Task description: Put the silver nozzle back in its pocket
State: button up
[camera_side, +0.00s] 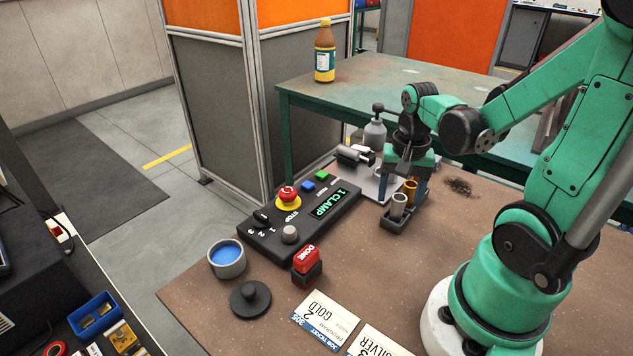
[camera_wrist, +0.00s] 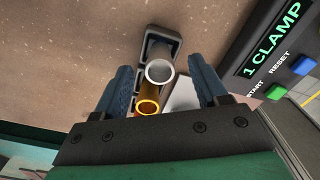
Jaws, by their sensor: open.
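The silver nozzle (camera_side: 398,205) stands upright at a small dark holder (camera_side: 400,224) on the brown bench, beside the gold nozzle (camera_side: 410,187). My gripper (camera_side: 405,182) points down over the holder with its jaws open. In the wrist view, the silver nozzle's round mouth (camera_wrist: 160,71) lies between my two fingers, with gaps on both sides. The gold nozzle (camera_wrist: 148,104) is just below it in that view. An empty end of the holder (camera_wrist: 160,36) shows above the silver nozzle. I cannot tell how deep the silver nozzle sits.
A control panel (camera_side: 309,219) reading "1 CLAMP" lies left of the holder. A grey plate (camera_side: 370,184) with a dark cylinder and a bottle is behind. A red DONE button (camera_side: 306,260), a blue-filled cup (camera_side: 227,259) and a black lid (camera_side: 250,299) stand nearer.

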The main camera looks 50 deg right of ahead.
aim_at(400, 198)
notch_tip(400, 198, up, 10)
jog(key=w+a+f+n+t, duration=0.1)
jog(key=w+a+n+t, duration=0.6)
jog(key=a+n, duration=0.5)
jog(key=shift+a+f+n, duration=0.25)
jog(key=shift+f+n, duration=0.05)
jog(key=shift+f, duration=0.05)
